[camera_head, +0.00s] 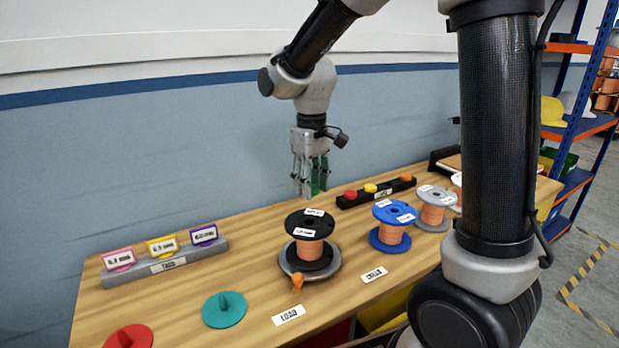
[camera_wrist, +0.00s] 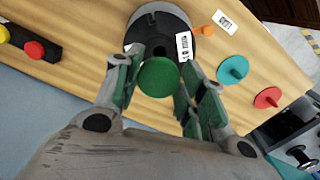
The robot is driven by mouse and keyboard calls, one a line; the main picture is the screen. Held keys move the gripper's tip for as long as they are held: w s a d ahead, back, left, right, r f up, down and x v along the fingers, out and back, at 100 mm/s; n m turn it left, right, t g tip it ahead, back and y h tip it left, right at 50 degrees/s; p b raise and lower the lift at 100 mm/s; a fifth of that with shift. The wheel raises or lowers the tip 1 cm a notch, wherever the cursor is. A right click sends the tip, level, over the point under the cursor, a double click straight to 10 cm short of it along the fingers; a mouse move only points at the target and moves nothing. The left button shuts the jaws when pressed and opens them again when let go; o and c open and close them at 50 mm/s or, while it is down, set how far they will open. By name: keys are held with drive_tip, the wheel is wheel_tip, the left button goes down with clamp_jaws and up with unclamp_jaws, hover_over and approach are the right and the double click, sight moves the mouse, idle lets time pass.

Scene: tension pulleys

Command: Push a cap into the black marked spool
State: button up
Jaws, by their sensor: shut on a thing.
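The black spool (camera_head: 308,223), wound with orange wire and bearing white labels, stands upright on a grey round base on the wooden table. It also shows at the top of the wrist view (camera_wrist: 147,20), beyond the fingertips. My gripper (camera_head: 311,190) is above the black spool and slightly behind it, pointing down. In the wrist view my gripper (camera_wrist: 160,72) is shut on a round green cap (camera_wrist: 158,78), held between the fingers. The cap appears apart from the spool and covers part of its near edge. The cap cannot be clearly made out in the head view.
A black rack (camera_head: 376,192) with red, yellow and orange caps stands behind. A blue spool (camera_head: 393,223) and a grey spool (camera_head: 434,207) stand to the right. Teal (camera_head: 224,309) and red (camera_head: 129,337) discs lie front left. A tag holder (camera_head: 165,262) stands at left.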

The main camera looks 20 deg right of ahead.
wheel_tip(320, 180, down, 6)
idle(0.5)
drive_tip(key=shift+f, duration=0.4)
idle(1.2)
drive_tip(key=shift+f, duration=0.95)
drive_tip(key=o, duration=0.9)
drive_tip(key=shift+c, duration=0.2)
drive_tip(key=shift+o, duration=0.2)
wheel_tip(320, 180, up, 12)
